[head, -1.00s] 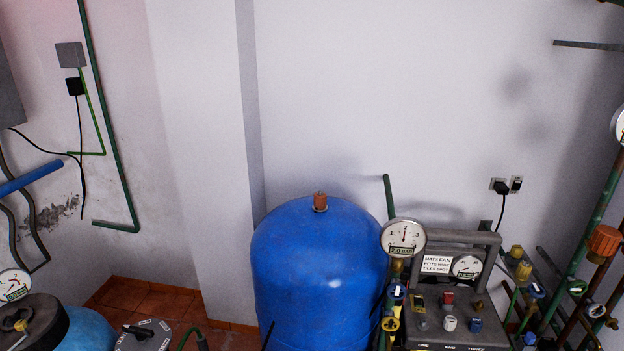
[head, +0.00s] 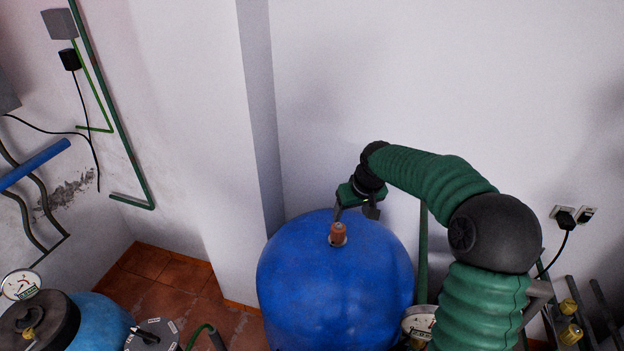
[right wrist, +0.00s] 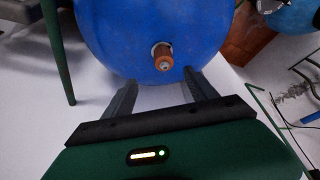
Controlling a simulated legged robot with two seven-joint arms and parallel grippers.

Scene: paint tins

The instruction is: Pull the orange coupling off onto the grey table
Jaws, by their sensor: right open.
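The orange-brown coupling (head: 338,233) stands upright on top of the blue tank (head: 330,285). My right gripper (head: 354,213) is just above and behind it in the head view, with its jaws apart and empty. In the right wrist view the coupling (right wrist: 162,57) shows end-on against the blue tank (right wrist: 115,35). It lies just past the tips of the two open fingers (right wrist: 160,78), in line with the gap between them, and no contact shows. My left gripper is not in view. I cannot make out a grey table.
A pressure gauge (head: 419,322) stands right of the tank, partly hidden by my right arm. A green pipe (head: 423,255) rises behind it. At the lower left are a light-blue tank (head: 102,322) and another gauge (head: 20,284). Free floor tiles (head: 165,275) show between.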

